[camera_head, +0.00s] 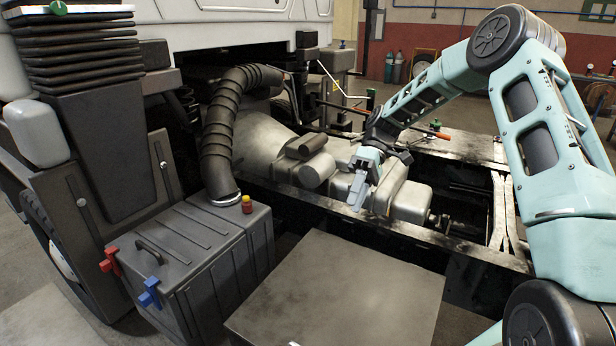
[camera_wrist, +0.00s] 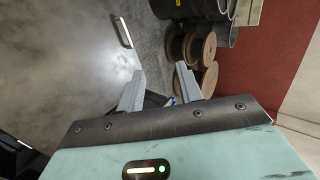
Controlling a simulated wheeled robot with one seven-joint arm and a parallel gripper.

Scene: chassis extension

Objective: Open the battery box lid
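The grey battery box (camera_head: 230,275) stands at the lower left in the head view. Its ribbed lid (camera_head: 195,240) lies flat and looks closed, with a black handle (camera_head: 148,249) near the front edge. A red latch (camera_head: 110,262) and a blue latch (camera_head: 150,293) sit on the front edge. My gripper (camera_head: 362,190) is well to the right of the box, above the chassis, pointing down. The wrist view shows my gripper (camera_wrist: 160,92) with its two fingers apart and nothing between them. The battery box is not in the wrist view.
A flat-topped dark metal box (camera_head: 340,295) stands right of the battery box. Chassis rails (camera_head: 400,240) and a gearbox (camera_head: 270,150) lie around my gripper. Wooden spools (camera_wrist: 200,45) show in the wrist view.

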